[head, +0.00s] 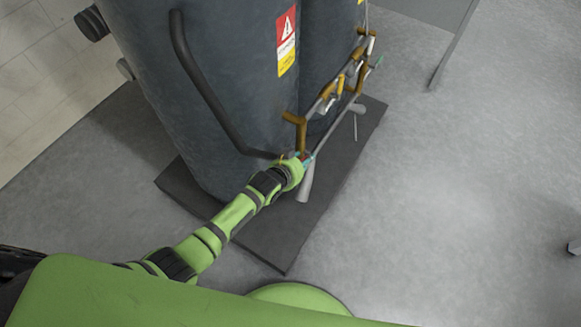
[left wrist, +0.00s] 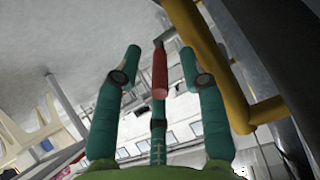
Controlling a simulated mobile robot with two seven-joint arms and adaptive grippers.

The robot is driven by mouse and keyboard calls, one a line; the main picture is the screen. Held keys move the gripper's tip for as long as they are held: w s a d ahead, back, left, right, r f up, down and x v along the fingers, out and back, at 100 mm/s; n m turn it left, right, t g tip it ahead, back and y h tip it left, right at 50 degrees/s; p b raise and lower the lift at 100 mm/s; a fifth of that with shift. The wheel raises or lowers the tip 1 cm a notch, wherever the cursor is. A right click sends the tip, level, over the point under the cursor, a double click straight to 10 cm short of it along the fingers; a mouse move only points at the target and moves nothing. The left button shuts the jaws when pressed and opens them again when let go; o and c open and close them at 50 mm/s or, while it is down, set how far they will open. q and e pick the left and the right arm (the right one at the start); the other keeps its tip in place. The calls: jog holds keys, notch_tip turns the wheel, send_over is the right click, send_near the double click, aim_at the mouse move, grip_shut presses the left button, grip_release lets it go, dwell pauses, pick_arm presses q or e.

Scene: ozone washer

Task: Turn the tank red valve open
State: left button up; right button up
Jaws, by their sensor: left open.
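The tank (head: 225,75) is a large dark grey cylinder with pipes low on its right side. The red valve handle (left wrist: 160,75) shows in the left wrist view as a short red bar between my left gripper's (left wrist: 161,55) two teal fingers. The fingers are open, with a visible gap on each side of the handle. In the head view my left gripper (head: 306,160) is at the lower end of the pipework, and only a speck of red shows there. The valve's body is mostly hidden. My right gripper is not in view.
A yellow-brown pipe (left wrist: 215,70) runs close beside the right finger. Yellow-brown and grey pipes (head: 352,75) continue along the tanks. A curved dark pipe (head: 205,85) runs down the tank's front. The tanks stand on a dark base slab (head: 255,240).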

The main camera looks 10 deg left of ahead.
pick_arm(q)
jog(key=v, duration=1)
jog(key=shift+s, duration=0.15)
jog(key=shift+a+r, duration=0.1)
